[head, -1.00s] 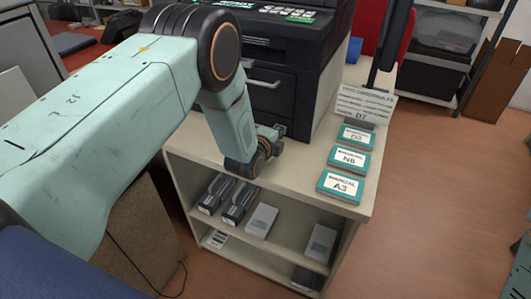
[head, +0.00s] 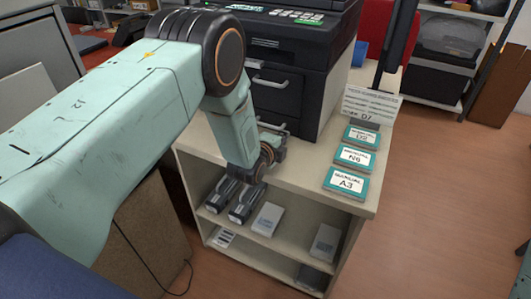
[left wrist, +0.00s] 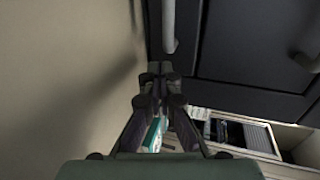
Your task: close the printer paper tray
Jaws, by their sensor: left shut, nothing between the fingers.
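The black printer (head: 297,60) stands on the cream shelf unit, its front facing my left arm. Its front has an upper drawer with a grey handle (head: 270,83) and a lower one whose handle (head: 271,127) shows just above my left gripper. I cannot tell which drawer is the paper tray or how far either stands out. My left gripper (head: 279,143) is low in front of the lower drawer, partly hidden by its own wrist. In the left wrist view its fingers (left wrist: 160,69) are shut and empty, close to a grey handle bar (left wrist: 169,28) on the dark front; contact is unclear.
The shelf top (head: 307,178) holds several teal-edged label cards (head: 346,182) and a sign (head: 370,104) to the right. Toner cartridges (head: 247,203) and boxes (head: 267,219) lie on the shelves below. A brown panel (head: 145,237) stands left of the unit. Open floor lies right.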

